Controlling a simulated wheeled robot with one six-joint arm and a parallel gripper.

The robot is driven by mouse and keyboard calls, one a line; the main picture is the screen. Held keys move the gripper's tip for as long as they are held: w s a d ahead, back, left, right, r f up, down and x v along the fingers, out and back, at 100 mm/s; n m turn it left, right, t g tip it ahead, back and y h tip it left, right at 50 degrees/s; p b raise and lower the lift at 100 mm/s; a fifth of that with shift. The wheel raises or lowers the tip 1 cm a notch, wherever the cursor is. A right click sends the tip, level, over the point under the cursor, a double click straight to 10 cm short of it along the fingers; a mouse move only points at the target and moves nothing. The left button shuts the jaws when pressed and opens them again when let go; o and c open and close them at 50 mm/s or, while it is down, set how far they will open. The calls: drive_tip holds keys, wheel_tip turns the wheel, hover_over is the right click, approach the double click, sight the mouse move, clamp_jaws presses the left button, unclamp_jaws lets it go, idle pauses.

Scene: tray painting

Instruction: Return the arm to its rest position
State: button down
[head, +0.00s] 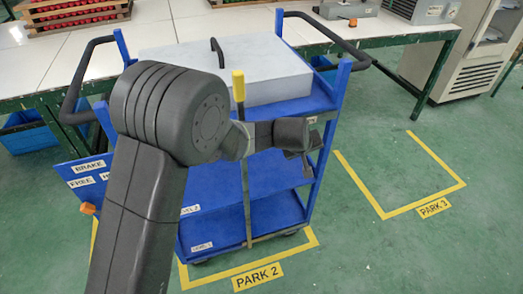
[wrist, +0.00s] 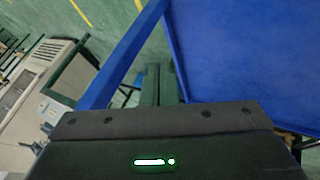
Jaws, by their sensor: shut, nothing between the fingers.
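My arm rises from the lower left of the head view and bends at a large dark joint. Its wrist reaches right, in front of the blue cart (head: 325,100). My gripper (head: 302,163) is at the arm's end, by the cart's right side. In the wrist view my gripper (wrist: 160,84) shows two dark fingers close together, with nothing between them. A blue cart panel (wrist: 235,50) fills the upper right of the wrist view, and a blue post (wrist: 125,55) stands left of the fingers. I cannot tell the exact gap between gripper and cart.
A large grey-white box (head: 275,65) lies on the cart's top. A yellow-topped upright lever (head: 239,88) stands at its front. White worktables (head: 385,27) run behind. A pale cabinet (head: 478,60) stands at right. The floor around PARK 3 (head: 434,208) is clear.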

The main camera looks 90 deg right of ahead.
drive_tip(key=v, duration=0.8)
drive_tip(key=shift+p, duration=0.35)
drive_tip(key=shift+s+d, duration=0.15)
